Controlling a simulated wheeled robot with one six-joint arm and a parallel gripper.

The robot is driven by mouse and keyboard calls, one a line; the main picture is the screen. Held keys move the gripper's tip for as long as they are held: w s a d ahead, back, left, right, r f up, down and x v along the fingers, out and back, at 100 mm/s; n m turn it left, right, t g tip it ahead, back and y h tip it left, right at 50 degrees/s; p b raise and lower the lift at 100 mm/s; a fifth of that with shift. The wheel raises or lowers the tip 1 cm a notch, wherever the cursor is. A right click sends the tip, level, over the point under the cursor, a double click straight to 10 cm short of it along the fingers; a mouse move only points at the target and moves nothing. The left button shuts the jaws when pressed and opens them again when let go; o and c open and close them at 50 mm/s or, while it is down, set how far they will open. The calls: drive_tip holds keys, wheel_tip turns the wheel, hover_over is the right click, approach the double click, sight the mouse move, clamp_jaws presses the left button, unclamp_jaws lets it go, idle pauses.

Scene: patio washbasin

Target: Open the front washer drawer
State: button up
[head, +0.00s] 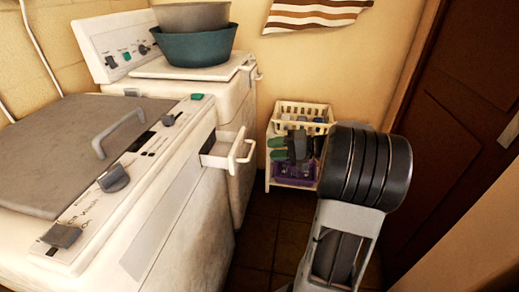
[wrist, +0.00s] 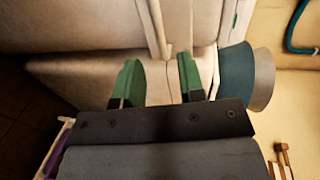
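The front washer (head: 170,225) is the white machine nearest me at the left in the head view. Its small white drawer (head: 216,160) stands partly out of the upper front, with its inside showing. A white handle (head: 242,150) is at the drawer's outer end. My gripper (head: 274,149) is to the right of the handle, its green fingers pointing at it and apart from it. In the wrist view my gripper (wrist: 160,80) has its fingers spread with a clear gap and holds nothing. I cannot make out the drawer for sure in that view.
A second white washer (head: 230,110) stands behind, with a teal bowl (head: 195,47) and a grey bowl (head: 190,15) on top. A cream basket (head: 302,110) on a low shelf is behind my gripper. A brown door (head: 455,110) is at the right. Some tiled floor (head: 265,235) is free.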

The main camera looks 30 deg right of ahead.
drive_tip(key=v, duration=0.6)
drive_tip(key=shift+d, duration=0.1)
idle(0.5)
